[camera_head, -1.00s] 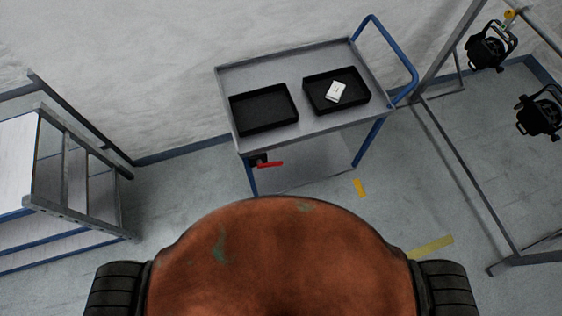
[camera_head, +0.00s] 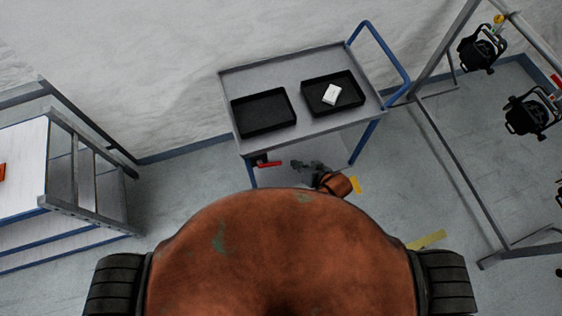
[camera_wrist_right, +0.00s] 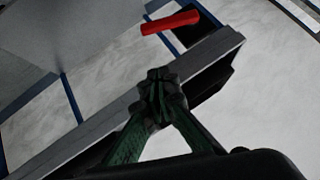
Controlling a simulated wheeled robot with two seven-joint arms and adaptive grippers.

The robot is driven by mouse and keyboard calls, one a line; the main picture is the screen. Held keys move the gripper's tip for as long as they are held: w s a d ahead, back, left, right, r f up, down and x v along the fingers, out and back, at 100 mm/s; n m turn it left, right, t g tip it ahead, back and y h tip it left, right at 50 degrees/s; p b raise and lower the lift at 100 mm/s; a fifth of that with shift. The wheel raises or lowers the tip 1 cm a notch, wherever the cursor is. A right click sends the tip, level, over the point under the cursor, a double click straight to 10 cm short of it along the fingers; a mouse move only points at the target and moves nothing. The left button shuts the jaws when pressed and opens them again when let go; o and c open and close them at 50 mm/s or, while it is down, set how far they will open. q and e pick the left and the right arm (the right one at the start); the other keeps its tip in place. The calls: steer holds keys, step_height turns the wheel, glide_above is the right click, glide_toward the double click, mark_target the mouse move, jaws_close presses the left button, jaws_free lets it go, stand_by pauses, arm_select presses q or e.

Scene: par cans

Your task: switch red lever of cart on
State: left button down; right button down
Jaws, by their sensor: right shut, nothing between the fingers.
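The cart (camera_head: 350,131) is a grey tray-top trolley with blue legs and a blue handle, ahead of me. Its red lever (camera_head: 269,164) sticks out sideways to the right from a dark mount under the front edge near the left leg. My right gripper (camera_head: 300,164) is in front of the cart, to the right of the lever and apart from it. In the right wrist view, the gripper (camera_wrist_right: 158,80) is shut and empty, and the red lever (camera_wrist_right: 170,23) lies beyond its fingertips. My left gripper is out of view.
Two black trays (camera_head: 263,111) (camera_head: 318,105) stand on the cart, the right one with a white box (camera_head: 331,94). A metal frame with black lamps (camera_head: 482,50) stands at the right. Floor before the cart is open.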

glide_above(281, 162)
steer(key=d, duration=0.1)
step_height(281, 162, down, 7)
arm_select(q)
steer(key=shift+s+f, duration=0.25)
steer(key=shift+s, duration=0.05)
arm_select(e)
steer(key=shift+s+a+f, duration=0.15)
steer(key=shift+s+f, duration=0.15)
steer(key=shift+f, duration=0.25)
steer(key=shift+s+a+f, duration=0.2)
steer(key=shift+s+f, duration=0.05)
steer(key=shift+f, duration=0.35)
steer(key=shift+s+a+f, duration=0.15)
steer(key=shift+s+f, duration=0.15)
steer(key=shift+f, duration=0.25)
steer(key=shift+d, duration=0.1)
